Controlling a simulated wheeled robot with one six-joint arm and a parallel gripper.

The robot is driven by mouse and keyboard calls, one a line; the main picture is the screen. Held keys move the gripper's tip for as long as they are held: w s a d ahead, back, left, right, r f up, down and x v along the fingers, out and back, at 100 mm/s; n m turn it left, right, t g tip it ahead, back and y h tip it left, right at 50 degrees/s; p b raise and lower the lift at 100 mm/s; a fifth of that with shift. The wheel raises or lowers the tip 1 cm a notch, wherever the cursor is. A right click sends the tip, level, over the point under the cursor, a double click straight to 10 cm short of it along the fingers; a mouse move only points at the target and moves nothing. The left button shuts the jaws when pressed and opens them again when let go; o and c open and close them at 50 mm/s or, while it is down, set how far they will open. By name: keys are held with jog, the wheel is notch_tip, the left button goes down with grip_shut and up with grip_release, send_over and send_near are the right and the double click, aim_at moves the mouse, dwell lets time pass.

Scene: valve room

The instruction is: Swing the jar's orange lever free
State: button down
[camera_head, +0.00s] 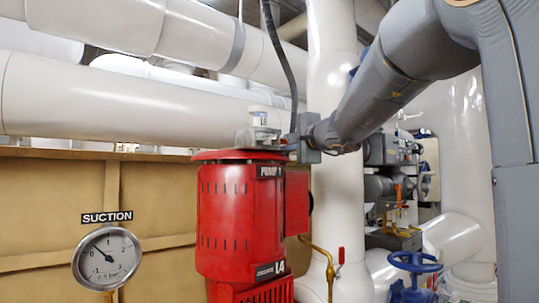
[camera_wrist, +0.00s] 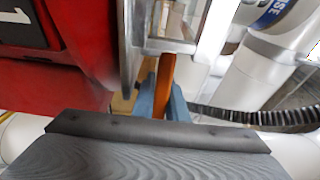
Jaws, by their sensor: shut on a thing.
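The jar (camera_head: 262,118) is a small clear and whitish container on top of the red pump (camera_head: 240,215). In the wrist view part of the jar (camera_wrist: 172,44) shows at the top centre, with a pale metal-like edge. The orange lever (camera_wrist: 165,76) hangs from the jar's edge toward me. My gripper (camera_wrist: 163,100) has its blue-grey fingers on both sides of the lever and is shut on it. In the head view my gripper (camera_head: 287,141) is beside the jar's right side; the lever is hidden or too small to tell there.
A thick white vertical pipe (camera_head: 331,200) stands right of the pump. A suction gauge (camera_head: 106,258) is at lower left. A blue handwheel (camera_head: 414,263) and a red-handled valve (camera_head: 341,256) are at lower right.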

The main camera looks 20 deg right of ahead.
jog(key=shift+s+h, duration=0.1)
jog(key=shift+h, duration=0.2)
jog(key=c, duration=2)
grip_release()
jog(key=shift+d, duration=0.1)
jog(key=shift+c, duration=0.2)
jog(key=shift+s, duration=0.1)
jog(key=s+b, duration=0.2)
jog(key=s, duration=0.5)
jog(key=shift+s+d, duration=0.3)
jog(key=shift+d, duration=0.05)
